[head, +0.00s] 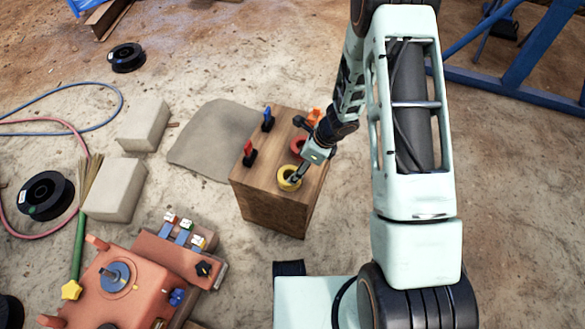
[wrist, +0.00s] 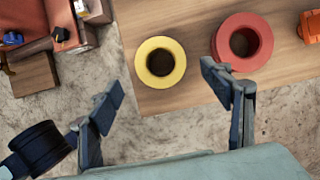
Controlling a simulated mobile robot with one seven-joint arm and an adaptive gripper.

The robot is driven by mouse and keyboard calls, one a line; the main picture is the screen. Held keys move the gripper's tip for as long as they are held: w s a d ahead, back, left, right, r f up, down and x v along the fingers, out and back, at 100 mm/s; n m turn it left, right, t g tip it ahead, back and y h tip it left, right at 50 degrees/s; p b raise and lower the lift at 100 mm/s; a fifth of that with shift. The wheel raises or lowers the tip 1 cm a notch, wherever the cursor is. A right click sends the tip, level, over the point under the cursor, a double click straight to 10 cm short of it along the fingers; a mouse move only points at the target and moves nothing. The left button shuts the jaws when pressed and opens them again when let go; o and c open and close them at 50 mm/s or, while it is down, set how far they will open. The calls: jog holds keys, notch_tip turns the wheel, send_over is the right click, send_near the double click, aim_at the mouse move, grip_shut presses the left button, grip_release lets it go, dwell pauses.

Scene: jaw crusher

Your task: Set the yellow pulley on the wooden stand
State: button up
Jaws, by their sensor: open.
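The yellow pulley (head: 289,178) is a ring with a dark central hole. It sits on the top of the wooden stand (head: 271,218), close to its front edge. In the wrist view the yellow pulley (wrist: 160,49) rests near the edge of the stand's top (wrist: 165,16). My gripper (head: 296,177) is just over the pulley in the head view. In the wrist view my gripper (wrist: 163,84) has its two fingers spread wide, with nothing between them. The fingertips appear apart from the pulley, which lies just beyond them.
A red pulley (wrist: 242,41) stands beside the yellow one. A red clamp (head: 249,153), a blue clamp (head: 268,119) and an orange part (head: 313,117) are also on the stand. An orange machine (head: 125,285) is front left. Stone blocks (head: 115,189) lie left.

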jog(key=p+v, duration=0.1)
jog(key=v, duration=0.3)
jog(key=shift+r, duration=0.1)
dwell(0.3)
